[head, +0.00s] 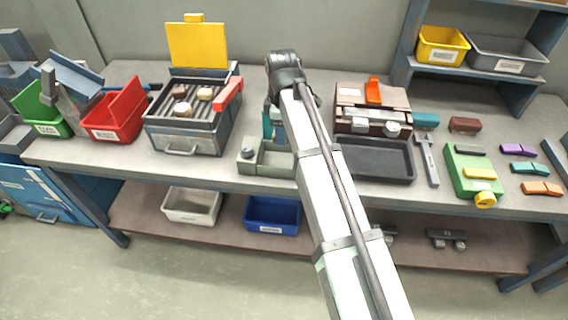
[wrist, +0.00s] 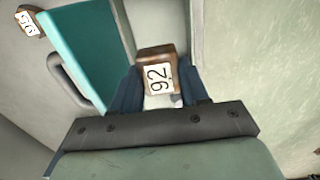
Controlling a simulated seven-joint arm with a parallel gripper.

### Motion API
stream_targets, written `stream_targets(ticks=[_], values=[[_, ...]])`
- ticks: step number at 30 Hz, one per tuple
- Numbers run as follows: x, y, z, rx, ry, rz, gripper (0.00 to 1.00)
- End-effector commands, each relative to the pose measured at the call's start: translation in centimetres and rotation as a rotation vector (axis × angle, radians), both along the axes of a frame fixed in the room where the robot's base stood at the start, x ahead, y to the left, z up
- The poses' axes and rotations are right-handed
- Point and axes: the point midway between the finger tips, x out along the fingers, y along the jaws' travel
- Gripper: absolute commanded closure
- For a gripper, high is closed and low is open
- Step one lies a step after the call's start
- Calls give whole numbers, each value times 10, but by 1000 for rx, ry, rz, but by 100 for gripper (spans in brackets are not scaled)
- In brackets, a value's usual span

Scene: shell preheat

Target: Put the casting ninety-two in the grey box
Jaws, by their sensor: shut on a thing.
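The casting ninety-two (wrist: 157,60), a brown block with a white label reading 92, sits between the dark blue fingers of my gripper (wrist: 156,88) in the wrist view. My gripper is shut on it. In the head view my arm hides the gripper and the casting, near the middle of the bench. A grey box (head: 507,56) with a white label stands on the raised shelf at the right back, apart from my gripper.
A yellow box (head: 441,46) stands beside the grey one. A grill (head: 187,125) with several castings stands left of my arm. A teal panel with a handle (wrist: 92,45) and another labelled casting (wrist: 28,21) are near my gripper. A black tray (head: 376,160) lies to the right.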

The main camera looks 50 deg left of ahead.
Motion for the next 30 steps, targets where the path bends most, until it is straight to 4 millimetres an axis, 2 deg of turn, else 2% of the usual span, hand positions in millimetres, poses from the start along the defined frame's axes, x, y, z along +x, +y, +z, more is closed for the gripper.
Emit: stream_targets(ticks=[5, 15, 22, 27, 30], values=[[4, -4, -14, 0, 0, -11, 89], [4, -4, -62, 0, 0, -10, 89], [4, -4, -78, 0, 0, -10, 89], [4, -4, -98, -1, 1, -10, 89], [4, -4, -104, 0, 0, -10, 89]])
